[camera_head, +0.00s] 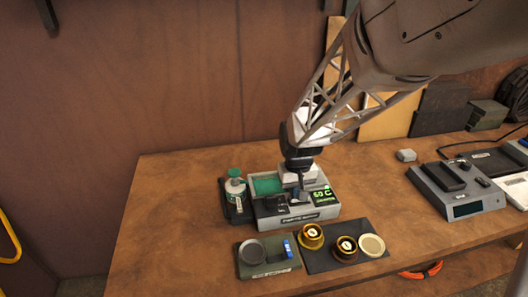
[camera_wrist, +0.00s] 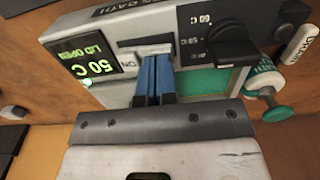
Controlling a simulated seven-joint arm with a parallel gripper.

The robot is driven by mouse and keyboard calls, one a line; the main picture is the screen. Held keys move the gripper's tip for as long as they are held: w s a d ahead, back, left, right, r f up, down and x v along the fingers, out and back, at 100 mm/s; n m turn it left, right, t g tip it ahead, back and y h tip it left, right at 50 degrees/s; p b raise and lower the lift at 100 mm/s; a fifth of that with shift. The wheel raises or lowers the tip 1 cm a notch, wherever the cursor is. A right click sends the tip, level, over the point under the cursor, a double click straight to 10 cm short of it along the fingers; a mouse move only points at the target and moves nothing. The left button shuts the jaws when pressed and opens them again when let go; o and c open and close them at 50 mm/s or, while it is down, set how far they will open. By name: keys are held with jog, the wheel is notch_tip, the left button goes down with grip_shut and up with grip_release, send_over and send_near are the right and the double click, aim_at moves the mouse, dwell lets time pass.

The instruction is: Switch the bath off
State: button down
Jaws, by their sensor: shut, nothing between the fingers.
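The bath (camera_head: 300,216) is a grey box with a green basin (camera_head: 267,185) on the table. Its display (camera_head: 322,197) is lit green; in the wrist view the display (camera_wrist: 101,58) reads "50 C" and "LID OPEN". In the wrist view a pale switch (camera_wrist: 143,45) sits between the display and a black dial (camera_wrist: 230,42), with "ON" printed beside it. My gripper (camera_head: 298,196) points down over the bath's top panel. Its blue fingers (camera_wrist: 156,62) are shut and empty, with their tips at the switch's edge. I cannot tell whether they touch it. The fingers partly hide the switch.
A bottle with a green cap (camera_head: 235,174) stands left of the bath. Another grey device (camera_head: 457,190) stands at right. The table's left part is clear.

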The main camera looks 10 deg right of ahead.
jog(key=shift+f, duration=0.25)
jog(key=shift+r, duration=3.55)
jog(key=shift+s+r, duration=0.1)
jog(key=shift+s+a+r, duration=0.1)
jog(key=shift+s+r, duration=0.1)
jog(key=s+a+r+t, duration=0.1)
jog(key=s+r, duration=0.3)
jog(key=s, duration=0.6)
jog(key=s+a+r+t, duration=0.1)
jog(key=s+r, duration=0.4)
jog(key=s, duration=0.5)
jog(key=shift+a+r+t, duration=0.2)
jog(key=shift+a+t, duration=0.05)
jog(key=shift+t, duration=0.05)
